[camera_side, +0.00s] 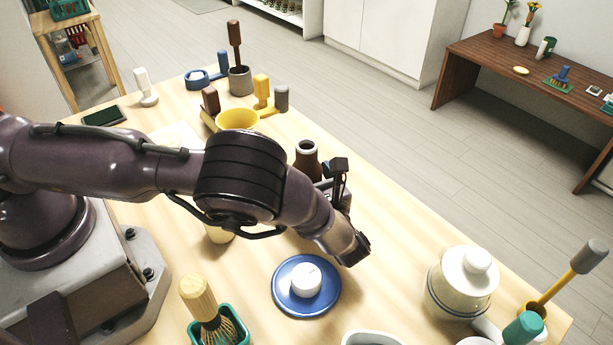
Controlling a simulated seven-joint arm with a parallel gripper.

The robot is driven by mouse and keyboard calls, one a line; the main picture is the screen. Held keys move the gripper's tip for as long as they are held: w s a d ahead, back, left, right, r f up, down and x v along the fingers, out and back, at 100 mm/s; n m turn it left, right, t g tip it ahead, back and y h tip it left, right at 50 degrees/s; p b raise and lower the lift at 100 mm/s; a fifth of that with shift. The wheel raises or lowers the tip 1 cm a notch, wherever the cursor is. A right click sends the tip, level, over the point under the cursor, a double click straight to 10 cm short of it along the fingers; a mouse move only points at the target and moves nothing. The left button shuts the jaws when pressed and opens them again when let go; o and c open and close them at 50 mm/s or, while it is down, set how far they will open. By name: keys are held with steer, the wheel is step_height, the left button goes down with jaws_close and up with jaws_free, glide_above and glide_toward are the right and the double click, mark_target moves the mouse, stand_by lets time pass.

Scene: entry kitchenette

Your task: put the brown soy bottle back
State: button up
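A brown block-shaped top, possibly the soy bottle (210,99), stands at the far side of the table behind a yellow bowl. Its lower part is hidden, so I cannot tell whether it is the bottle. A dark brown rounded vessel with a pale rim (307,157) stands just behind my forearm, its lower part covered by the arm. My gripper (340,188) is at the arm's end, right of this vessel, and largely hidden by my wrist. I cannot tell whether its fingers are apart or hold anything.
The yellow bowl (237,119) stands behind my arm. A blue plate with a white lump (283,296) lies in front of it. A lidded white jar (463,284) is at right, and a whisk in a teal holder (210,315) at front. Bare wood lies between plate and jar.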

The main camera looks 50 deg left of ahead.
steer(key=v, duration=0.7)
steer(key=shift+d, duration=0.25)
